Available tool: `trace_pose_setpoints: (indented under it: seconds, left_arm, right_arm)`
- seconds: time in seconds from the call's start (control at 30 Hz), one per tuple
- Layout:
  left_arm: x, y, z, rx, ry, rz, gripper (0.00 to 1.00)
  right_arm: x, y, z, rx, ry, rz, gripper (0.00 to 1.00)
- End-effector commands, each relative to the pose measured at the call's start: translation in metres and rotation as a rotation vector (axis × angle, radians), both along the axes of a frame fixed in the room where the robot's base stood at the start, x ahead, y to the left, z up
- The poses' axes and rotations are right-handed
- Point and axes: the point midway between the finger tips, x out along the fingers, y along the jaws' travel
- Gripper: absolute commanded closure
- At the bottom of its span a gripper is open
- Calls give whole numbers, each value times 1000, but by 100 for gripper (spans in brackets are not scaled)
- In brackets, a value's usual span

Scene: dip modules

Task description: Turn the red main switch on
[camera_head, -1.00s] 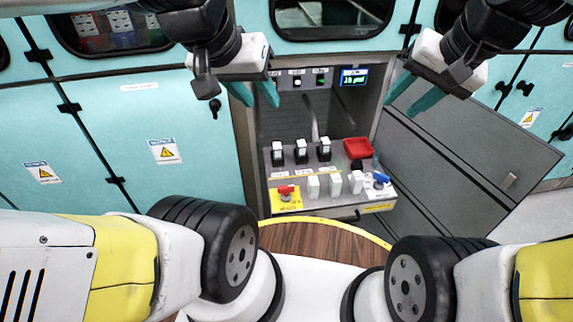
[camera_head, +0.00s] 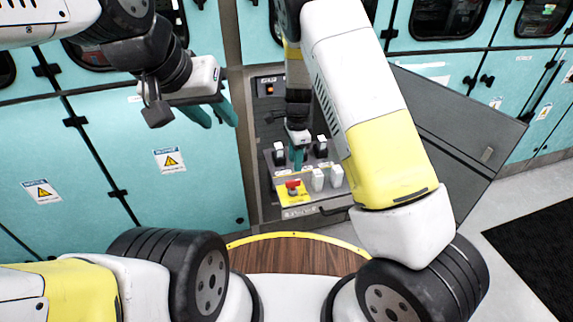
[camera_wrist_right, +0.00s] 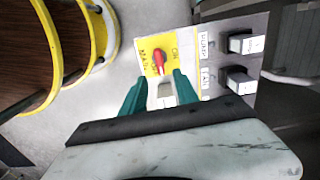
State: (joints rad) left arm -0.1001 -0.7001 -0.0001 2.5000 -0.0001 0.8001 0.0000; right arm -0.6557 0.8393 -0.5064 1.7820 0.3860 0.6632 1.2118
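The red main switch (camera_head: 293,187) sits on a yellow plate (camera_head: 284,199) at the front left of the control panel. In the right wrist view, the red knob (camera_wrist_right: 159,62) is just beyond my fingertips, on its yellow plate (camera_wrist_right: 147,47) with "ON" lettering. My right gripper (camera_head: 298,160) reaches down over the panel, just behind the switch in the head view. Its teal fingers (camera_wrist_right: 158,80) are apart, with the knob in line with the gap and no visible grip on it. My left gripper (camera_head: 220,116) is open and empty before the teal cabinet doors.
White switches (camera_head: 317,179) stand right of the yellow plate; black-based ones (camera_head: 320,148) stand behind. My right arm hides the panel's right part. A grey open door (camera_head: 455,120) is at the right. A wooden disc with yellow rim (camera_head: 297,255) lies in front.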

Motion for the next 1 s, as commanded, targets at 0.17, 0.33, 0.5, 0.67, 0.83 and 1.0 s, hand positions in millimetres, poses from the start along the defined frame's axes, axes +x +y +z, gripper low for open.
trace_pose_setpoints:
  seconds: [0.17, 0.33, 0.5, 0.67, 0.83, 1.0]
  left_arm:
    - [0, 0, 0, 0, 0, 0, 64]
    - [0, 0, 0, 0, 0, 0, 64]
    - [0, 0, 0, 0, 0, 0, 64]
    - [0, 0, 0, 0, 0, 0, 64]
    - [0, 0, 0, 0, 0, 0, 64]
    - [0, 0, 0, 0, 0, 0, 64]
  right_arm:
    - [2, 2, -18, -22, 3, -26, 64]
    - [2, 1, -42, -22, 6, -27, 64]
    - [1, 1, -69, -21, 7, -26, 64]
    - [2, 2, -85, -20, 5, -25, 64]
    - [2, 2, -90, -19, 3, -24, 64]
    - [2, 2, -90, -19, 3, -24, 64]
